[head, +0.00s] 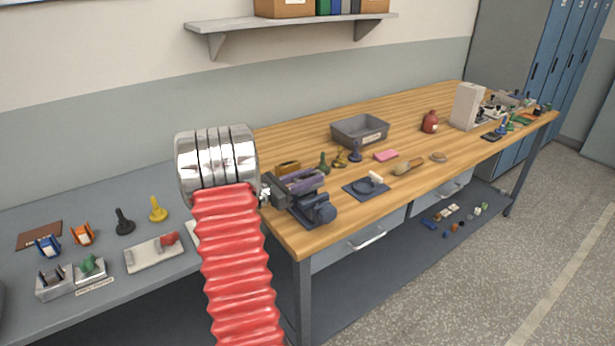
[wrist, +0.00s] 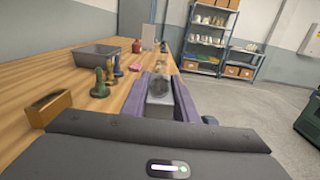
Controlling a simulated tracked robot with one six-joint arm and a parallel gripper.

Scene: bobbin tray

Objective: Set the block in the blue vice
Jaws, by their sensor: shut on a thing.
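My gripper (head: 312,179) is at the front left corner of the wooden bench, its purple fingers reaching along the bench. In the wrist view the fingers (wrist: 164,92) are shut on a grey block (wrist: 158,108), which sits between them. The block is hard to make out in the head view, hidden by the fingers. The dark blue vice (head: 319,211) stands at the bench's front edge, just below and in front of the fingers. In the wrist view only a small dark blue part (wrist: 210,121) shows right of the fingers. I cannot tell whether the block touches the vice.
A brass-coloured box (head: 288,167) stands just behind my gripper. Green, yellow and dark blue knobbed pieces (head: 340,159) stand farther right, before a grey bin (head: 360,131). A dark mat (head: 366,188) lies right of the vice. A lower grey bench (head: 190,272) holds small fixtures.

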